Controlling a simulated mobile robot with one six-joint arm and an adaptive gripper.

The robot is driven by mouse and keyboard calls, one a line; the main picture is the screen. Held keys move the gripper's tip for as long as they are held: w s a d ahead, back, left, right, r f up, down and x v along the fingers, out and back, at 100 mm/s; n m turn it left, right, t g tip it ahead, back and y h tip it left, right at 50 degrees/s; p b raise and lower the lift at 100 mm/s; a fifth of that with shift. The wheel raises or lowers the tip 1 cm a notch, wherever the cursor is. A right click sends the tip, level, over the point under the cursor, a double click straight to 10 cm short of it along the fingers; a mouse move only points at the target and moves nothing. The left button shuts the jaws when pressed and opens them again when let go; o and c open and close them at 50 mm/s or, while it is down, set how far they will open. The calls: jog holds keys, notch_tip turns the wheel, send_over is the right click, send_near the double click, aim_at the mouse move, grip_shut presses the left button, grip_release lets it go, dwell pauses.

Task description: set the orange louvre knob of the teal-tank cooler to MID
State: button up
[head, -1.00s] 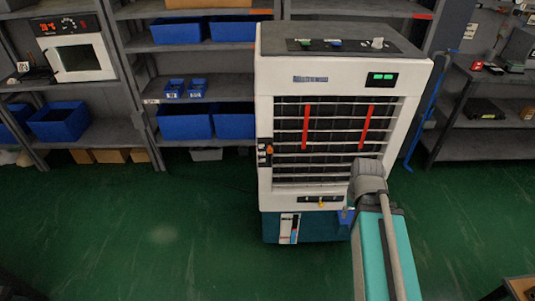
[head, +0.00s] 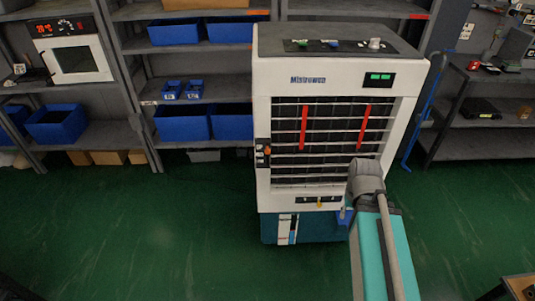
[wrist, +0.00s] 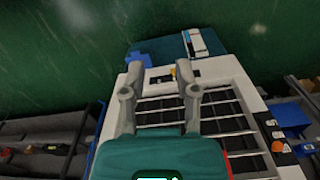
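The cooler (head: 325,78) is a white cabinet on a teal tank (head: 325,232), with a dark grille and two red strips. The orange louvre knob (head: 267,150) sits at the grille's left edge, beside a column of small white marks. It also shows in the wrist view as an orange spot (wrist: 277,147) at the lower right. Its setting is too small to read. My gripper (wrist: 159,68) is open and empty, with its fingers over the lower part of the cooler front, apart from the knob. In the head view my arm hides the gripper.
A yellow part (head: 319,202) sits below the grille, and a blue part (head: 346,215) is at the tank's right. Other knobs (head: 375,43) are on the cooler top. Shelves with blue bins (head: 183,122) stand behind. The green floor (head: 130,230) left of the cooler is clear.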

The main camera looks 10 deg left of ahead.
jog(key=o, duration=0.3)
jog(key=shift+f, duration=0.1)
jog(key=shift+o, duration=0.6)
jog(key=shift+w+f+b, duration=0.2)
jog(key=shift+b, duration=0.1)
jog(key=w+f+n+t+h+b, duration=0.4)
jog(key=w+n+b, duration=0.2)
jog(key=n+t+y+b, duration=0.7)
jog(key=n+t+b, duration=0.75)
jog(key=n, duration=1.75)
send_near(268, 152)
jog(key=s, duration=0.3)
jog(key=shift+w+d+r+g, duration=0.1)
jog(key=shift+d+r+g, duration=0.1)
jog(key=shift+r+g, duration=0.15)
jog(key=w, duration=0.4)
jog(key=w+a, duration=0.1)
jog(key=w, duration=0.4)
jog(key=w+a, duration=0.1)
jog(key=w, duration=0.3)
jog(key=shift+w+a+f, duration=0.1)
jog(key=shift+w+a, duration=0.05)
jog(key=shift+w, duration=0.15)
